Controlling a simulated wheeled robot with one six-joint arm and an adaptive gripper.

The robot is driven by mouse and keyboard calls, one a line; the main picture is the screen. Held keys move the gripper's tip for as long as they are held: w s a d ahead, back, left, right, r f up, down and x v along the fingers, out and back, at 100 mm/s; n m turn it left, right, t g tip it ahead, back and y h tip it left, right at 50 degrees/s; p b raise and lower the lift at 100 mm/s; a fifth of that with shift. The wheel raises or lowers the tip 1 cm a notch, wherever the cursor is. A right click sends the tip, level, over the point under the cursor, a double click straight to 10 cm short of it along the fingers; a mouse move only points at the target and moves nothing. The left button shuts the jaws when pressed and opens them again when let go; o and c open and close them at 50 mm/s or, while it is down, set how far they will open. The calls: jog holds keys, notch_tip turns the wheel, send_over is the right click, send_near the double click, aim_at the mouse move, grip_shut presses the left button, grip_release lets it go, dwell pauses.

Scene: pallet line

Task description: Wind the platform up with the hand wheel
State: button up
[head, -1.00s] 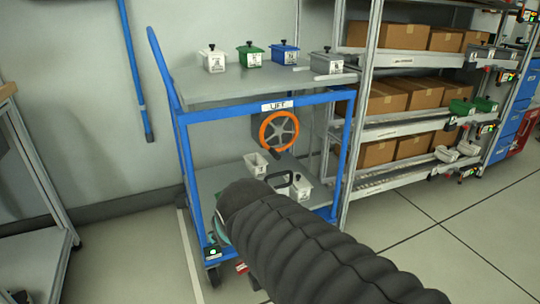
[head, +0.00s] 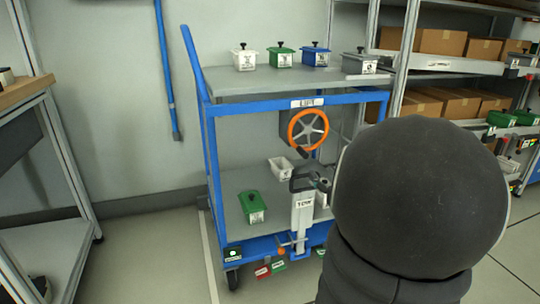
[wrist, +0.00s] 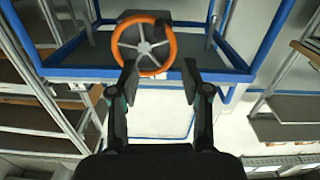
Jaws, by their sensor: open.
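The orange hand wheel (head: 308,131) with grey spokes hangs under the platform (head: 300,79) of a blue-framed cart, below a LIFT label (head: 307,102). A dark knob (head: 302,152) shows at the wheel's lower rim. In the wrist view, which looks upside down, the wheel (wrist: 145,43) is just beyond and between my open fingertips. My gripper (wrist: 159,70) is empty; the fingertips overlap the near part of the rim in the picture, and I cannot tell contact. In the head view my gripper is hidden behind my dark arm.
White, green, blue and grey boxes stand on the platform. The lower shelf holds a green box (head: 252,207) and a white bin (head: 281,168). An upright TOW handle (head: 303,210) stands at the cart's front. A carton rack (head: 440,66) is to the right. Floor at left is open.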

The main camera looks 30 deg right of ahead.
aim_at(307, 157)
jog(key=x, duration=1.3)
jog(key=shift+w+d+r+b, duration=0.1)
jog(key=shift+w+b, duration=0.2)
grip_shut()
